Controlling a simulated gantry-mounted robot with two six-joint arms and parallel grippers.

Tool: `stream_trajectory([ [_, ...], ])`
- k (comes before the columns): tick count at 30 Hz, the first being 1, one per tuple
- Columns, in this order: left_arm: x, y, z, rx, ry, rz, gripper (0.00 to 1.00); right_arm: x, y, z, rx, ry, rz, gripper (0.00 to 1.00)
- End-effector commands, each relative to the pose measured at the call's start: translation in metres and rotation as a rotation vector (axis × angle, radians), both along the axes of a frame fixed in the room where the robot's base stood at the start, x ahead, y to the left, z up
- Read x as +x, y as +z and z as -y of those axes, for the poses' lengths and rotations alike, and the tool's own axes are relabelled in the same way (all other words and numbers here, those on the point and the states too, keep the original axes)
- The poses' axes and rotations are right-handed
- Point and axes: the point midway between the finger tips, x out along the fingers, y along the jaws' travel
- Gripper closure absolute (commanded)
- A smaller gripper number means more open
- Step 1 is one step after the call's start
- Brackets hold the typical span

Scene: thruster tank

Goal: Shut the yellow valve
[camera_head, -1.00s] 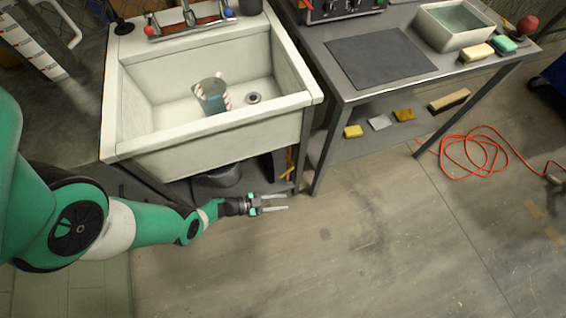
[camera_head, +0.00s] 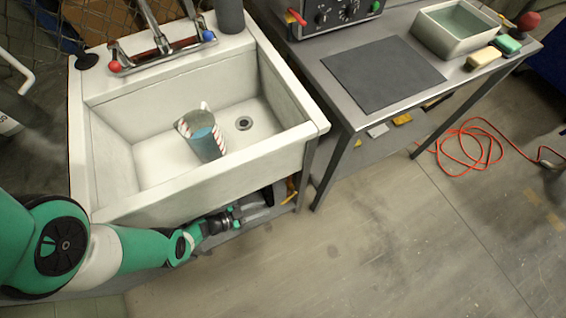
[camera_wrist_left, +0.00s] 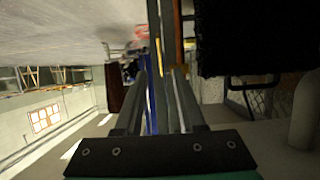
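A yellow-orange handle (camera_head: 291,197), which looks like the yellow valve, shows low under the right end of the sink, beside its front right leg. Its pipe and exact turn are too small to tell. My left gripper (camera_head: 262,207) is just left of the handle in the head view, below the sink's front edge, apart from it and empty. In the left wrist view its fingers (camera_wrist_left: 157,100) stand parallel with a gap between them. I cannot clearly pick out the valve in that view. My right gripper is not in view.
The white sink (camera_head: 205,182) stands above my left gripper, with a striped cup (camera_head: 204,140) in its basin. A metal bench (camera_head: 330,85) with a shelf is at the right. An orange cable (camera_head: 465,145) lies on the floor. Floor in front is open.

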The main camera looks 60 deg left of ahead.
Motion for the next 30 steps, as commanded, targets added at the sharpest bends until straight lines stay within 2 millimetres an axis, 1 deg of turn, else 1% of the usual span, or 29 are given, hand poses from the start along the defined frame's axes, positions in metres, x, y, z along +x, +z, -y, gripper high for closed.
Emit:
stream_trajectory([
  [5, 0.014, -0.009, 0.001, 0.004, -0.008, 0.000, 0.61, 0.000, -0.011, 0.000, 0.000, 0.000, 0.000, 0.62],
  [8, 0.028, -0.015, 0.003, 0.001, -0.010, 0.002, 0.61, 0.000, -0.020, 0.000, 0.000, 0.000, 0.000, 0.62],
  [15, 0.075, -0.037, 0.004, 0.004, -0.008, 0.002, 0.61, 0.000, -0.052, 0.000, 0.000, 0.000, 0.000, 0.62],
  [18, 0.091, -0.042, 0.004, 0.002, -0.004, 0.002, 0.61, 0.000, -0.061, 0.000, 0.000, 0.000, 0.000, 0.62],
  [21, 0.101, -0.044, 0.004, 0.002, -0.001, 0.001, 0.61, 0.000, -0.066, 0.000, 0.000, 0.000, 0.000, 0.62],
  [24, 0.105, -0.044, 0.004, 0.002, -0.001, 0.000, 0.61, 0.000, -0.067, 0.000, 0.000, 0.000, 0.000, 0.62],
  [30, 0.106, -0.043, 0.004, 0.001, 0.001, 0.000, 0.61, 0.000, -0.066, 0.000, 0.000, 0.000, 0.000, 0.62],
])
